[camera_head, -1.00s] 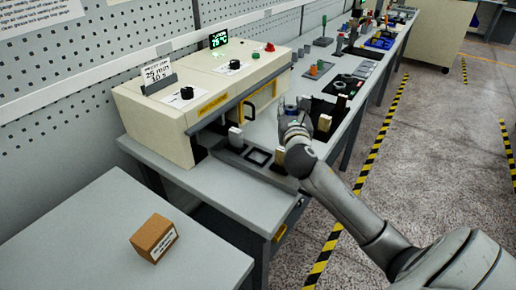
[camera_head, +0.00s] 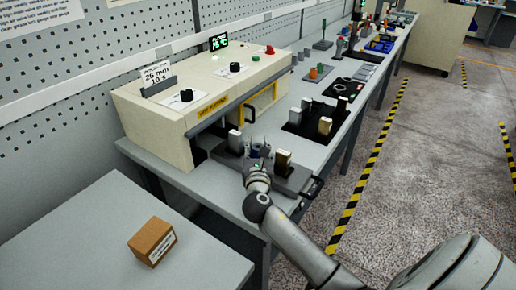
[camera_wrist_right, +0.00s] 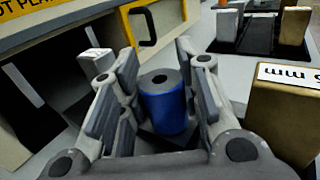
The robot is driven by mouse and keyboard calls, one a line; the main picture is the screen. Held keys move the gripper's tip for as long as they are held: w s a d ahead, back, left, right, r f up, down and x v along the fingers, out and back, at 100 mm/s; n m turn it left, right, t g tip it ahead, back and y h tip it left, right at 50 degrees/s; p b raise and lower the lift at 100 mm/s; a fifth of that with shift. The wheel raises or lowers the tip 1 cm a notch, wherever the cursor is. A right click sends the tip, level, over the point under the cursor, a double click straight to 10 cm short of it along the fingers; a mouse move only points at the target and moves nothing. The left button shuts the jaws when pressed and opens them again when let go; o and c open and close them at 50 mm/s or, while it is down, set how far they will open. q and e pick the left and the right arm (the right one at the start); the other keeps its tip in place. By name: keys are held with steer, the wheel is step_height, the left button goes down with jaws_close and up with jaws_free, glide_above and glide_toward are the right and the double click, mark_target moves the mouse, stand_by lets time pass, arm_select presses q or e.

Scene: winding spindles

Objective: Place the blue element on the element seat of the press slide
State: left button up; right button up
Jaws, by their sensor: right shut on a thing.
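The blue element (camera_wrist_right: 166,108) is an upright blue cylinder with a grey top and a dark centre hole. My right gripper (camera_wrist_right: 157,95) is shut on it, one finger pair on each side. In the head view my right gripper (camera_head: 257,157) is over the middle of the dark grey press slide (camera_head: 226,156), between a pale block (camera_head: 235,141) and a gold block (camera_head: 282,161). In the wrist view a dark square seat (camera_wrist_right: 165,140) shows partly under the element. I cannot tell whether the element touches it. My left gripper is not in view.
The cream heating press (camera_head: 150,125) stands just behind the slide. A black tray (camera_head: 300,131) with several upright blocks lies to the right. A cardboard box (camera_head: 152,241) sits on the near grey table, otherwise clear.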

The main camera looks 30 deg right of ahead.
steer(key=o, duration=0.7)
steer(key=shift+f, duration=0.1)
steer(key=shift+o, duration=0.2)
steer(key=shift+r, duration=0.2)
steer(key=b+v, duration=0.1)
steer(key=v, duration=1.1)
steer(key=shift+f, duration=0.1)
